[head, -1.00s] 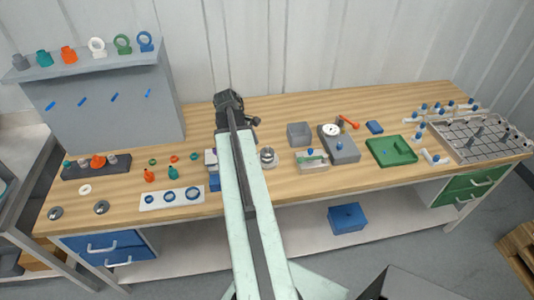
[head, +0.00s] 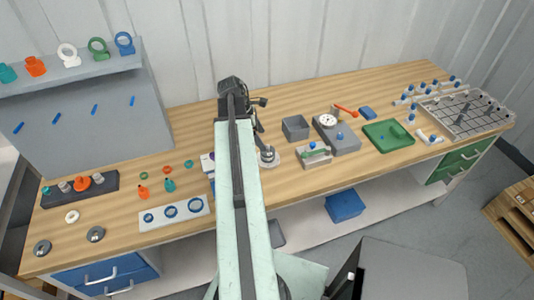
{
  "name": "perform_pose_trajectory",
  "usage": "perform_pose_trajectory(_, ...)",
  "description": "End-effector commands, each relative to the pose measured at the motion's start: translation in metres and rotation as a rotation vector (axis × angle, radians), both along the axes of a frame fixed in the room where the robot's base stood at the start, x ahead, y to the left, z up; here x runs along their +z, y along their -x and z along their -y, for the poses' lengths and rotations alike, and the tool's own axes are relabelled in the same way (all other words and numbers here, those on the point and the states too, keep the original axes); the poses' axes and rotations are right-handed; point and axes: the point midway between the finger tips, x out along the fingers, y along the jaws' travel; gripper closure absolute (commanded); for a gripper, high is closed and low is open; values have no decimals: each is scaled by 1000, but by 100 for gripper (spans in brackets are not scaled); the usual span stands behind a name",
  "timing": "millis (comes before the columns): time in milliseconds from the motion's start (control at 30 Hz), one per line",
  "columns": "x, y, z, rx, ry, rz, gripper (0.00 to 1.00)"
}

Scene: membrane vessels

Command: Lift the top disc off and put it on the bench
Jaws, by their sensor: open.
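A small round silver stack (head: 268,156) stands on the bench just right of my arm, on a pale round base. Its top looks like a metal disc, but it is too small to tell the separate layers. My gripper (head: 262,146) hangs down from the far end of my arm, over or right beside this stack. It is open. The fingertips are tiny and dark, and I cannot tell whether they touch the disc. The wooden bench (head: 330,182) runs across the view.
Two grey discs (head: 96,234) and a white ring (head: 72,216) lie at the left. A white plate with blue rings (head: 174,213) is left of my arm. A grey box (head: 295,128), a green tray (head: 388,137) and a grid rack (head: 466,110) stand right. Bare wood lies along the back.

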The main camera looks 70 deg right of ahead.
Motion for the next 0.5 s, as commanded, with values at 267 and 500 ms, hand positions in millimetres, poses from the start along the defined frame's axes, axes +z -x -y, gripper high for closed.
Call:
perform_pose_trajectory(267, -20, 7, 3, -6, 0, 0, 22)
perform_pose_trajectory(500, -60, 18, 5, -9, 1, 0, 22)
